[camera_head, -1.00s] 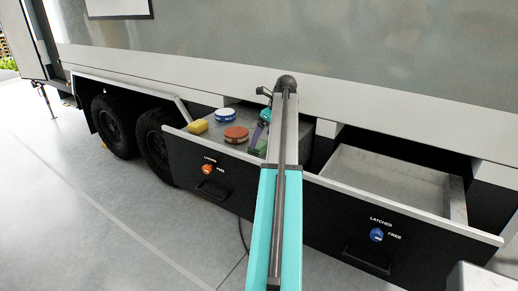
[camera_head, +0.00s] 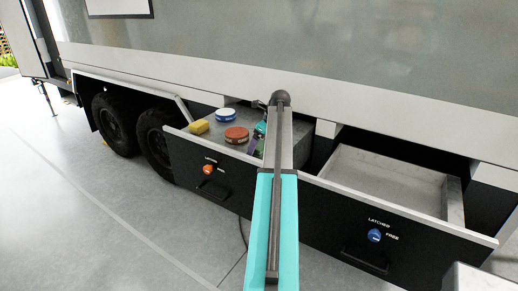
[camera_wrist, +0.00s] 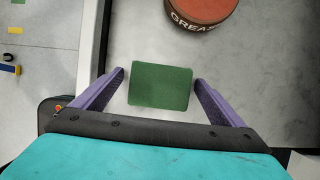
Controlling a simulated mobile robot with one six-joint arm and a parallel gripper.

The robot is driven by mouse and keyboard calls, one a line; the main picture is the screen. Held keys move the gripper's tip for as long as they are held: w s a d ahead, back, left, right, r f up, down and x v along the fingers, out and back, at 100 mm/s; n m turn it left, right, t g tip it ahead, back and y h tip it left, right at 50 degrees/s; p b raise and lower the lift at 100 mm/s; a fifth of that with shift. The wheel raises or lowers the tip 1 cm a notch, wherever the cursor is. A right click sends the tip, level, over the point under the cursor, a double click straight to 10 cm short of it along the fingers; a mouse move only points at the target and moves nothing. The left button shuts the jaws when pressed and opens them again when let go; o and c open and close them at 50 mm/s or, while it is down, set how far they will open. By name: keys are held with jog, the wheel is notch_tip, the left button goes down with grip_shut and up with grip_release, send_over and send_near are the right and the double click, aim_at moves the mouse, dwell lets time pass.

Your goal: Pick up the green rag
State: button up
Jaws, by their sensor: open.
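The green rag (camera_wrist: 160,86) is a flat rectangle lying on the grey floor of the open left drawer (camera_head: 208,167). In the wrist view it lies between the two purple fingers of my gripper (camera_wrist: 159,78). The fingers are spread wide, one on each side of the rag, with a small gap to it on both sides in the picture. My gripper is open and empty. How high the fingertips are above the drawer floor I cannot tell. In the head view my arm hides most of the gripper and the rag.
In the same drawer are a red-brown tin (camera_head: 236,134), marked GREASE in the wrist view, a blue and white tin (camera_head: 225,115) and a yellow sponge (camera_head: 198,127). The right drawer (camera_head: 388,184) is open and looks empty. The caravan wall (camera_head: 400,85) rises behind.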

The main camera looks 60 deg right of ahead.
aim_at(259, 145)
jog(key=shift+c, duration=0.2)
dwell(0.3)
jog(key=c, duration=1.1)
jog(key=shift+r, duration=0.1)
jog(key=shift+r+b, duration=1.55)
jog(key=shift+r, duration=3.4)
jog(key=shift+o, duration=0.9)
jog(key=shift+c, duration=0.3)
